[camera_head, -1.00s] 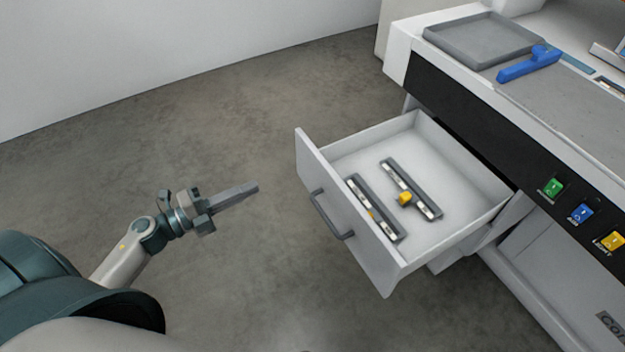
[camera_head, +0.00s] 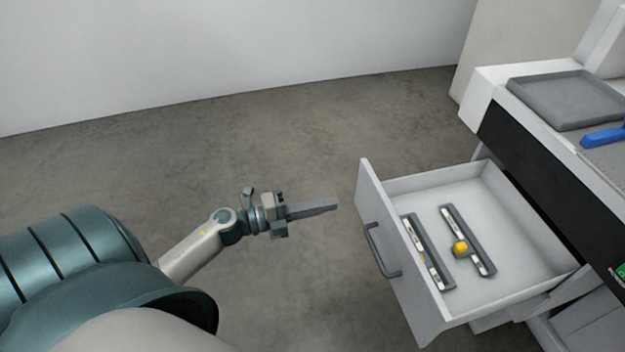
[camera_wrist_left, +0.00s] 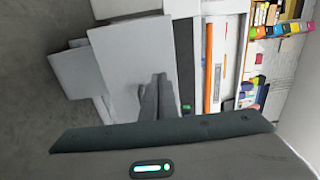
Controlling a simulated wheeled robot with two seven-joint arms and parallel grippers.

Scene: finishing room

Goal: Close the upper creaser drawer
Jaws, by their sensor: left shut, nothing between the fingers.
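The upper creaser drawer (camera_head: 390,262) is pulled out from the machine, its white front and dark bar handle (camera_head: 381,250) facing left. Inside lie two dark bar-shaped tools, one near the front (camera_head: 427,252) and one with a yellow knob (camera_head: 467,240). My left gripper (camera_head: 334,205) is shut and empty, left of the drawer front and apart from it in the head view. In the left wrist view, its shut fingers (camera_wrist_left: 156,97) show in front of a pale panel. My right gripper is not in view.
The machine's top holds a grey tray (camera_head: 568,98) and a blue tool (camera_head: 604,137) at the right. A green button (camera_head: 621,270) sits on its black front. The left wrist view shows shelves with colourful items (camera_wrist_left: 280,30). Bare floor lies left of the drawer.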

